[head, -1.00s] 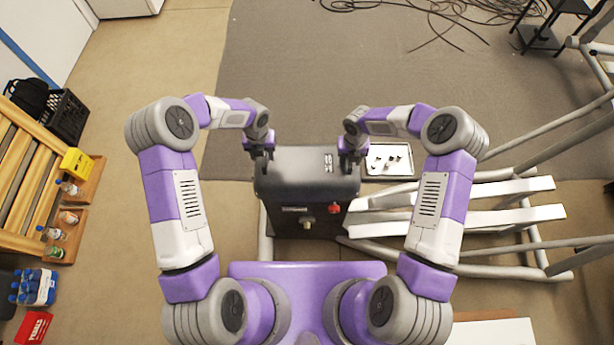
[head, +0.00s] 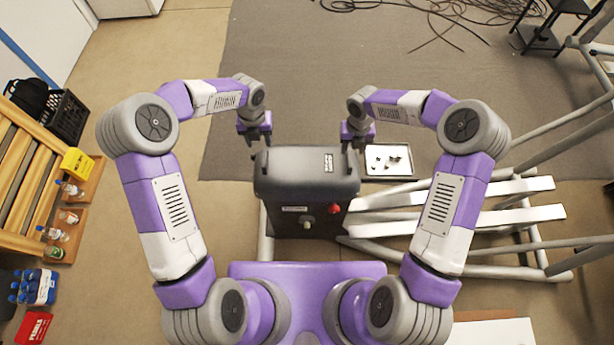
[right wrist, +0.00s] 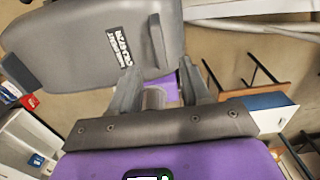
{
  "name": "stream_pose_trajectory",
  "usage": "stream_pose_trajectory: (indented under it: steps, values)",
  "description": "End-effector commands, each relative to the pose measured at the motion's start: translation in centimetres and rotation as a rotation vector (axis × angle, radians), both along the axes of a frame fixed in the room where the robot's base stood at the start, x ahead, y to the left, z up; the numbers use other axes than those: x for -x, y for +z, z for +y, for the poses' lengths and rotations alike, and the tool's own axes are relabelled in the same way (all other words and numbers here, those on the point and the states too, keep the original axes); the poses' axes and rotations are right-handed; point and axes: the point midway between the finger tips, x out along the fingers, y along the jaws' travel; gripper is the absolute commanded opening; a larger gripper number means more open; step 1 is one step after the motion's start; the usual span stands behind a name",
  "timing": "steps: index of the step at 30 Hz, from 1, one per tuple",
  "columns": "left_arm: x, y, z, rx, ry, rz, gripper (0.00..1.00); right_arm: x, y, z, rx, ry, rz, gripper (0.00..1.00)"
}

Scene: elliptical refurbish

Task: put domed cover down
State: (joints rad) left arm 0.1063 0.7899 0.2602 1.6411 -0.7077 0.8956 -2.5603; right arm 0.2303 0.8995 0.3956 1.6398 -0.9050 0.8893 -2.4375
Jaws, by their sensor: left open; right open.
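The dark grey domed cover (head: 300,170) sits on top of the black housing of the elliptical (head: 285,222) in the middle of the head view. It also fills the upper left of the right wrist view (right wrist: 85,45). My left gripper (head: 259,142) is open and empty at the far left corner of the cover. My right gripper (head: 353,143) is open and empty at its far right corner. In the right wrist view the two fingers (right wrist: 165,88) stand apart with nothing held between them, close to the cover's edge.
A tray (head: 389,175) with small parts lies right of the housing. Pale pedal bars and rails (head: 460,205) stretch right. At left stand a wooden rack (head: 22,175), a black crate (head: 67,117) and bottles. Open grey mat (head: 320,75) lies beyond.

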Motion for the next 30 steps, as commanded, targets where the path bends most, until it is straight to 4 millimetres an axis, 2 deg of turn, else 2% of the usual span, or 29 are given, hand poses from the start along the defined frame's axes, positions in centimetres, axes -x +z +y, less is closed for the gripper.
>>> stream_pose_trajectory:
  steps: [3, 9, 30]
  values:
    - [0.0, 0.0, 0.0, 0.0, 0.0, 0.0, 0.47, 0.0, 2.2, 0.0, 0.0, 0.0, -0.002, 0.47]
    - [0.0, 0.0, 0.0, 0.0, 0.0, 0.0, 0.47, 0.0, 4.0, 0.0, 0.0, 0.0, 0.0, 0.47]
    - [0.3, -0.4, -0.2, 0.011, 0.031, 0.005, 0.47, 0.4, 3.8, 0.3, -0.012, -0.028, 0.008, 0.47]
